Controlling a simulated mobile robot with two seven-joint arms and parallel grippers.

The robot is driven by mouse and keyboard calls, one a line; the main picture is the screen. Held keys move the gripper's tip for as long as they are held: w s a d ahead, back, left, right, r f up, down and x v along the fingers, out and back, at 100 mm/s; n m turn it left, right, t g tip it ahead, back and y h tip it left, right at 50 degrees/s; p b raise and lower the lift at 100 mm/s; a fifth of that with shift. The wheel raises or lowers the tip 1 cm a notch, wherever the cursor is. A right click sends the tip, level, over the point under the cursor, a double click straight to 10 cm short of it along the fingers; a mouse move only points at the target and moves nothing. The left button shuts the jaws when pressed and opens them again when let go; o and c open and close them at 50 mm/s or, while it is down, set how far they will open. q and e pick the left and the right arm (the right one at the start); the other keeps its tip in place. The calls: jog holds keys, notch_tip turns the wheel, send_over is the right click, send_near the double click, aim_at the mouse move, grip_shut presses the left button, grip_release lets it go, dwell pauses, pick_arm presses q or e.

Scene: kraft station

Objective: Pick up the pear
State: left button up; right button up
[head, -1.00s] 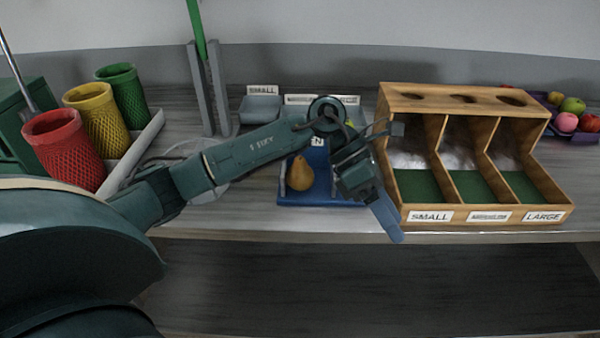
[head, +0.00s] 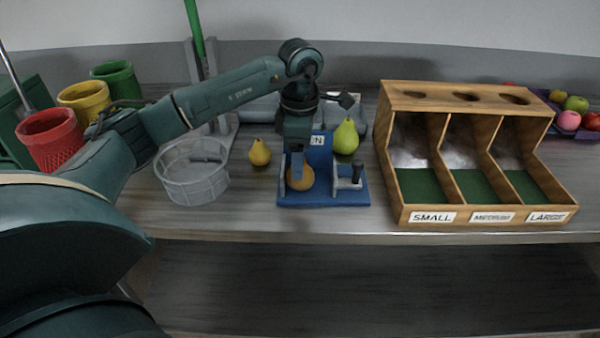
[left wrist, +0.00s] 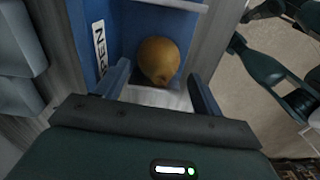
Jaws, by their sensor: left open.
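A brownish-yellow pear (head: 300,179) sits on the blue stand (head: 318,198) at the middle of the table, partly hidden by my left gripper. My left gripper (head: 297,168) points down over this pear. In the left wrist view the pear (left wrist: 159,60) lies ahead between the two blue fingers of the open left gripper (left wrist: 158,80). I cannot tell whether the fingers touch it. A smaller yellow pear (head: 260,153) stands on the table to the left, and a green pear (head: 346,137) stands behind the stand to the right.
A clear mesh basket (head: 192,180) stands left of the stand. A wooden sorting box (head: 403,212) with small, medium and large bays stands on the right. Red (head: 50,140), yellow (head: 85,103) and green (head: 118,78) cups are far left. The table's front edge is close.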

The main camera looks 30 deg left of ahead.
pick_arm(q)
jog(key=shift+w+a+f+p, duration=0.1)
jog(key=shift+f+p, duration=0.45)
jog(key=shift+f, duration=2.2)
jog(key=shift+c, duration=0.5)
jog(key=shift+r, duration=0.1)
jog(key=c, duration=0.8)
